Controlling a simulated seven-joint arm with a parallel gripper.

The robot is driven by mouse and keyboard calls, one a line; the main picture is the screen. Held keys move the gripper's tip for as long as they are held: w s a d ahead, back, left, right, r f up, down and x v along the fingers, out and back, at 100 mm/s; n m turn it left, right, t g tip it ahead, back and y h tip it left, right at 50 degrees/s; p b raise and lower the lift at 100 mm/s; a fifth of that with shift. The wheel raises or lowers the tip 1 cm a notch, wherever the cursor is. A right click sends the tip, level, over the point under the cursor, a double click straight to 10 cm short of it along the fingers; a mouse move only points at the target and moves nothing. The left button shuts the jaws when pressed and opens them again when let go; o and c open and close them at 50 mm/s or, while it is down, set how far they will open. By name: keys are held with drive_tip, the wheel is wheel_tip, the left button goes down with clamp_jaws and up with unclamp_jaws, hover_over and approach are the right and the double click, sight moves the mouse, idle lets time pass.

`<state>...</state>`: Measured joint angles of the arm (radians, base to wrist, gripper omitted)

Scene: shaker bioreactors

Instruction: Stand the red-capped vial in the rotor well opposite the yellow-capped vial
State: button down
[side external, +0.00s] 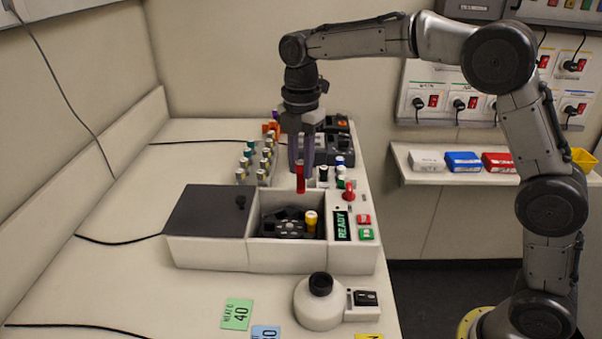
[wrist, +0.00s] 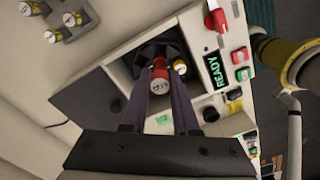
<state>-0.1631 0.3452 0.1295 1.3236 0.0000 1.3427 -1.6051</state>
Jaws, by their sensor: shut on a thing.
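My gripper (side external: 301,160) points down and is shut on the red-capped vial (side external: 300,178), holding it upright above the open centrifuge chamber. In the wrist view the red-capped vial (wrist: 160,73) shows between the fingertips (wrist: 160,82). Below it, the dark rotor (side external: 284,224) lies in the chamber, apart from the vial. The yellow-capped vial (side external: 311,220) stands in a rotor well on the right side. The well opposite it cannot be made out clearly; in the wrist view the fingers and held vial hide part of the rotor (wrist: 150,50).
The dark lid (side external: 205,212) covers the left of the centrifuge housing (side external: 208,254). A READY panel (side external: 342,226) with buttons and a red knob (side external: 348,192) is on the right. A vial rack (side external: 262,165) stands behind, a round white device (side external: 318,305) in front.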

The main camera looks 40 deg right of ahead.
sight(290, 233)
drive_tip(key=w+a+f, duration=0.2)
drive_tip(key=a+f, duration=0.4)
drive_tip(key=a, duration=0.1)
drive_tip(key=shift+a, duration=0.25)
idle(0.6)
drive_tip(key=shift+f, duration=1.95)
idle(1.4)
drive_tip(key=c, duration=0.6)
unclamp_jaws()
drive_tip(key=shift+w+r, duration=0.1)
